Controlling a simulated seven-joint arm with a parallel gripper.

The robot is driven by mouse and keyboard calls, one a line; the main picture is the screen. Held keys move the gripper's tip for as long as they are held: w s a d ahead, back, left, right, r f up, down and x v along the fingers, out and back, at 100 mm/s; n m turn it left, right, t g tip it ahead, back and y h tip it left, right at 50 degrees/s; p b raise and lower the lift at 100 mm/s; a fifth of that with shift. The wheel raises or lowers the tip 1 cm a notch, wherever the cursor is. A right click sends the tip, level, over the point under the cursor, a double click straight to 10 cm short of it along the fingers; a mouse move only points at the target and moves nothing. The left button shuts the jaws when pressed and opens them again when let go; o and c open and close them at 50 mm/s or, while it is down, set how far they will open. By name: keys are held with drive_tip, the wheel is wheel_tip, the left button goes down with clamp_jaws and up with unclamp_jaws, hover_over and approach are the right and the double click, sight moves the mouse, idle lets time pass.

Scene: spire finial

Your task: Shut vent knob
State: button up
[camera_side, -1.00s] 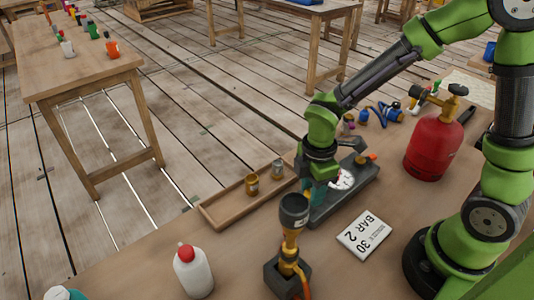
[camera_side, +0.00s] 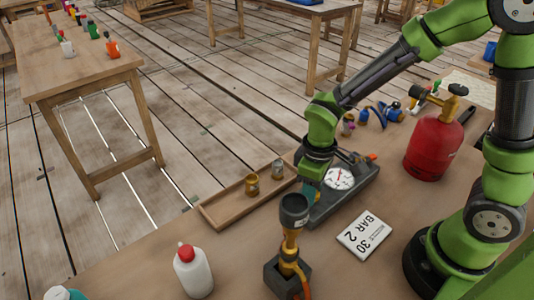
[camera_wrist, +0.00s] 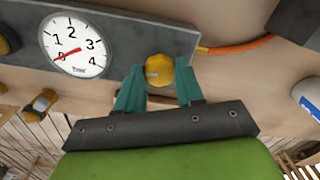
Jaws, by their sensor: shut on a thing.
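The yellow vent knob (camera_wrist: 158,70) sits on the dark grey panel (camera_wrist: 190,45), just right of the pressure gauge (camera_wrist: 75,45) in the wrist view. My gripper (camera_wrist: 159,76) has its teal fingers on either side of the knob and is shut on it. In the side view my gripper (camera_side: 309,194) is low over the near end of the panel, and the knob is hidden there. The white gauge also shows in the side view (camera_side: 339,178). Its red needle lies at the 0 mark in the wrist view.
A wooden tray (camera_side: 225,208) with two small fittings is left of the panel. A burner on a stand (camera_side: 290,240) and a card reading "BAR 2 30" (camera_side: 364,233) are in front. A red gas cylinder (camera_side: 434,145) stands at right. An orange hose (camera_wrist: 240,46) leaves the panel.

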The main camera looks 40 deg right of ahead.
drive_tip(key=shift+m, duration=0.6)
drive_tip(key=o, duration=1)
drive_tip(key=shift+o, duration=0.2)
drive_tip(key=shift+r, duration=0.1)
wheel_tip(320, 180, up, 17)
drive_tip(key=s+d+r+m+t+y, duration=0.2)
drive_tip(key=s+d+m+t, duration=0.4)
drive_tip(key=m+t, duration=0.1)
drive_tip(key=shift+s+d, duration=0.15)
drive_tip(key=shift+s, duration=0.05)
